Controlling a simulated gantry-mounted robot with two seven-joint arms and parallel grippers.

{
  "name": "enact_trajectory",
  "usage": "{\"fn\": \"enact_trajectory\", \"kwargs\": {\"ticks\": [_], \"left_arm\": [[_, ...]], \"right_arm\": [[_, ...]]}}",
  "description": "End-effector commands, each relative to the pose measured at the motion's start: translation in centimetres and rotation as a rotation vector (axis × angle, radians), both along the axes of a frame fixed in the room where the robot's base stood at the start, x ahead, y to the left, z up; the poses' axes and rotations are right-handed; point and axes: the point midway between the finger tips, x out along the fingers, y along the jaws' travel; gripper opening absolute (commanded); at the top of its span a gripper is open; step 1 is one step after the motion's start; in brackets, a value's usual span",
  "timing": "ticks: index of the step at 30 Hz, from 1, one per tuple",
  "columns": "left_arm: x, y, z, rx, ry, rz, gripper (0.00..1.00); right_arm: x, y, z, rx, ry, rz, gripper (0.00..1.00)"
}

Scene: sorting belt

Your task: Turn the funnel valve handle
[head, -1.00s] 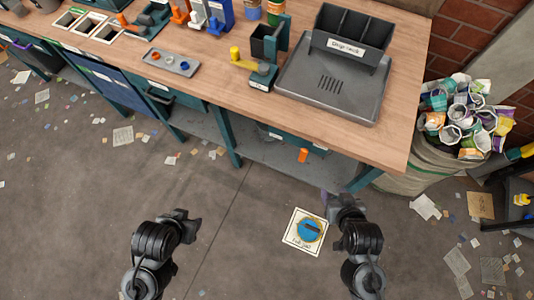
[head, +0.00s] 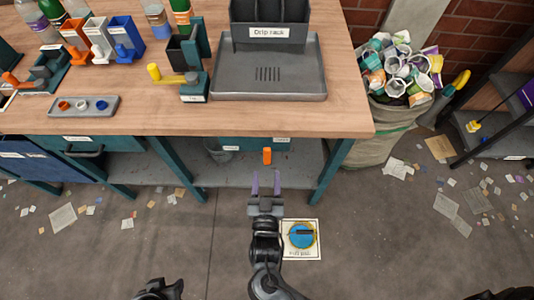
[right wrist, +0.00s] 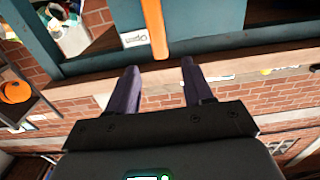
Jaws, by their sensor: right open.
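A teal stand with a black hopper (head: 182,52) is on the bench, left of the drip rack. Its yellow lever (head: 172,79) points left and ends in an upright yellow knob; it looks like the funnel valve handle. My right gripper (head: 266,184) is open and empty, in front of the bench and below its top. It points at the under-bench area, apart from the lever. Its two purple fingers (right wrist: 158,80) show spread in the right wrist view. Part of my left arm shows at the bottom edge; its fingers are not clear.
An orange handle (head: 267,156) is under the bench front, just beyond my right fingers; it also shows in the right wrist view (right wrist: 154,28). The grey drip rack tray (head: 300,96) is right of the lever. A grey button panel (head: 84,107) is left.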

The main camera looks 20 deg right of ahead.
Motion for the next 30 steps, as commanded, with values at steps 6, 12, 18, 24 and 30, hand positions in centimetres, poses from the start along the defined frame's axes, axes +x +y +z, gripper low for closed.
{"fn": "enact_trajectory", "kwargs": {"ticks": [6,12,18,24,30], "left_arm": [[0.0,0.2,-1.2,0.006,-0.002,-0.003,0.43],[0.0,0.1,-2.2,0.005,-0.003,-0.003,0.43],[0.0,0.0,-2.7,-0.001,-0.002,0.002,0.43],[0.1,-0.2,-2.8,-0.009,-0.002,0.007,0.43],[0.0,-0.2,-2.8,-0.009,-0.002,0.007,0.43]], "right_arm": [[3.3,-1.5,-0.1,-0.001,-0.003,0.000,0.51],[6.1,-2.7,-0.2,0.000,0.000,0.001,0.51],[7.9,-3.4,-0.1,0.001,0.000,0.002,0.51],[8.4,-3.7,0.0,0.002,0.001,0.002,0.51],[8.5,-3.7,0.0,0.002,0.002,0.002,0.51]]}}
